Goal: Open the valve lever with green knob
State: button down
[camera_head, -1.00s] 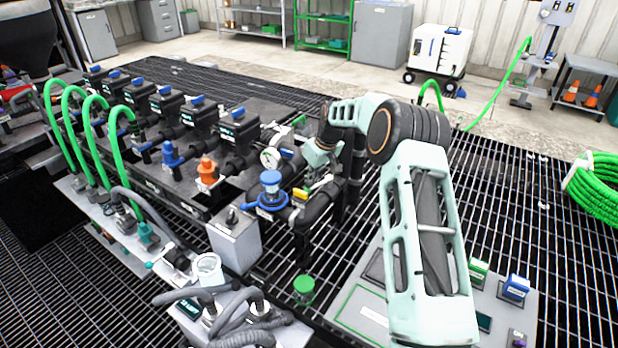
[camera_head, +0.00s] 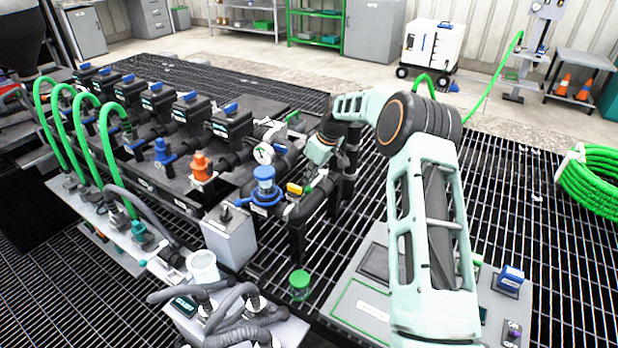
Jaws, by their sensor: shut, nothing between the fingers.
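A small green-ended handle (camera_head: 292,117) shows at the back of the pipework, left of my arm; I cannot tell for sure whether it is the green knob of the lever. My gripper (camera_head: 314,180) points down at the black pipe, just right of a yellow-orange handle (camera_head: 294,189). It is shut and empty. Its fingertips are small and partly hidden, so contact with the pipe or a lever cannot be told.
A blue valve (camera_head: 264,190) and a pressure gauge (camera_head: 264,153) stand left of my gripper. An orange valve (camera_head: 201,168) is farther left. A green-capped jar (camera_head: 300,280) is below. A control panel (camera_head: 360,305) lies at the front. Green hoses (camera_head: 70,125) arch at left.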

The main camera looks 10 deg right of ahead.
jog(key=v, duration=1.2)
